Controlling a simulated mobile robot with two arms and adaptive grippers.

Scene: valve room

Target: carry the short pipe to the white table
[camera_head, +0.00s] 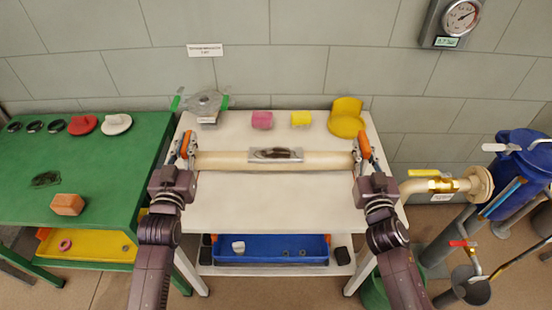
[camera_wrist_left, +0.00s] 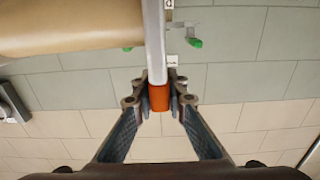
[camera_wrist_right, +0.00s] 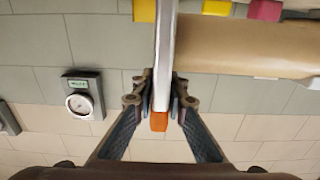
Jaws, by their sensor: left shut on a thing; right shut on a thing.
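The short beige pipe (camera_head: 225,161) lies level across the view, over the white table (camera_head: 270,210). A grey plate with a dark patch (camera_head: 276,154) is at its middle. I cannot tell whether the pipe touches the tabletop. A metal bar with an orange end stands at each pipe end. My left gripper (camera_head: 184,160) is shut on the left bar (camera_wrist_left: 155,45). My right gripper (camera_head: 364,164) is shut on the right bar (camera_wrist_right: 165,45). The pipe also shows in the left wrist view (camera_wrist_left: 70,28) and the right wrist view (camera_wrist_right: 245,45).
At the table's back are a grey valve with green handles (camera_head: 206,103), a pink block (camera_head: 262,120), a yellow block (camera_head: 301,119) and a yellow curved piece (camera_head: 346,118). A green table (camera_head: 100,165) stands left. Pipework with a yellow-handled valve (camera_head: 440,184) stands right. The table's front is clear.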

